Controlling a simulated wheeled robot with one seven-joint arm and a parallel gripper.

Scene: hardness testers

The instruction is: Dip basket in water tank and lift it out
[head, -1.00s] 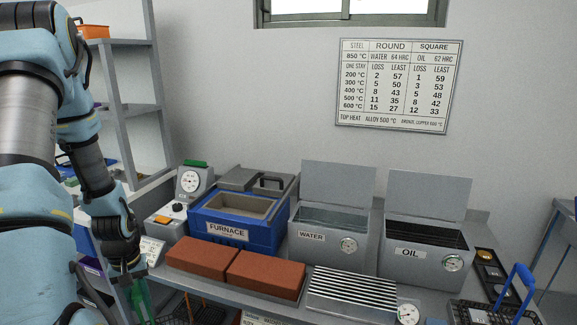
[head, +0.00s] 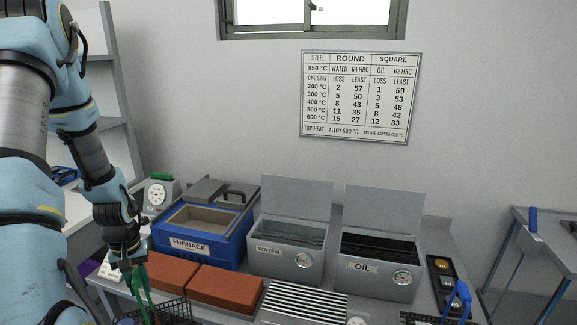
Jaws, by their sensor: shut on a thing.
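The water tank (head: 271,262) is a grey metal box labelled WATER, with a gauge on its front and its lid standing open at the back. Liquid shows inside it. My gripper (head: 133,266) is at the lower left, left of the tank and in front of the bench. It is shut on the green handle (head: 146,294) of a dark wire basket (head: 176,311). The basket hangs below the gripper, partly cut off by the bottom edge, so its contents cannot be made out.
The oil tank (head: 364,281), also open, stands right of the water tank. The blue furnace (head: 188,247) is to its left. Red bricks (head: 225,288) and a ribbed rack (head: 300,304) lie in front. Another basket with a blue handle (head: 459,297) is at lower right.

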